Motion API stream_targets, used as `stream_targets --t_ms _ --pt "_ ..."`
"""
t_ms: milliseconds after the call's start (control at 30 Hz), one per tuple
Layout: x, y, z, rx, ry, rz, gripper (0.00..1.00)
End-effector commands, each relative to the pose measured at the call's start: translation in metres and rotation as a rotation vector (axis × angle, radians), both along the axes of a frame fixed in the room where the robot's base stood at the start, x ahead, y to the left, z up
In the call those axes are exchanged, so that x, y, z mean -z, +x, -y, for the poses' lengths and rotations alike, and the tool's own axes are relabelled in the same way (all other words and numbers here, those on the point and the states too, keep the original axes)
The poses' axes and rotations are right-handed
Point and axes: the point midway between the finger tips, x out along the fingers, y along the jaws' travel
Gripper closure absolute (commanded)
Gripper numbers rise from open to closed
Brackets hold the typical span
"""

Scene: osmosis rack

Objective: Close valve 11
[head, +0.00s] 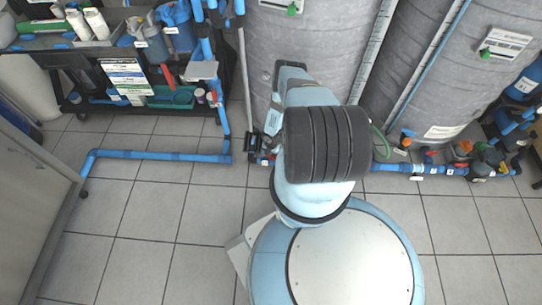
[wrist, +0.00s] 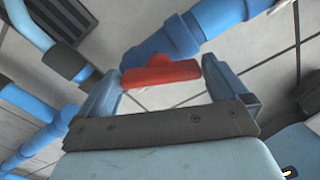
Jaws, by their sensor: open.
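In the wrist view a red valve handle (wrist: 162,72) sits on a blue pipe (wrist: 175,38). No number can be read on it, so I cannot tell whether it is valve 11. My gripper (wrist: 160,80) is open, with one finger on each side of the handle. The handle's ends lie close to the fingers; I cannot tell whether they touch. The handle looks slanted to the pipe. In the head view my own arm hides the gripper and this handle.
A blue floor pipe (head: 155,155) runs at left, and another pipe (head: 415,169) with several valves at right. Grey tanks (head: 300,50) stand behind. A black cart (head: 85,65) with bottles is at upper left. Tiled floor (head: 130,225) is clear at lower left.

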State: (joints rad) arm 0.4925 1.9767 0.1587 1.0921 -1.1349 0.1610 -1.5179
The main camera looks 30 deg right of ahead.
Motion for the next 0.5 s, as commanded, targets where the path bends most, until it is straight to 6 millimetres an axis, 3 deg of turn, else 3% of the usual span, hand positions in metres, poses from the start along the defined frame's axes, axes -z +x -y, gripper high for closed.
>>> stream_targets --t_ms 67,400,500 --pt "-0.0001 0.0 0.0002 0.0 0.0 0.0 0.06" --pt "-0.0003 0.0 0.0007 0.001 0.0 0.0 0.38" --pt "-0.0003 0.0001 -0.0004 0.004 0.0 0.001 0.39"
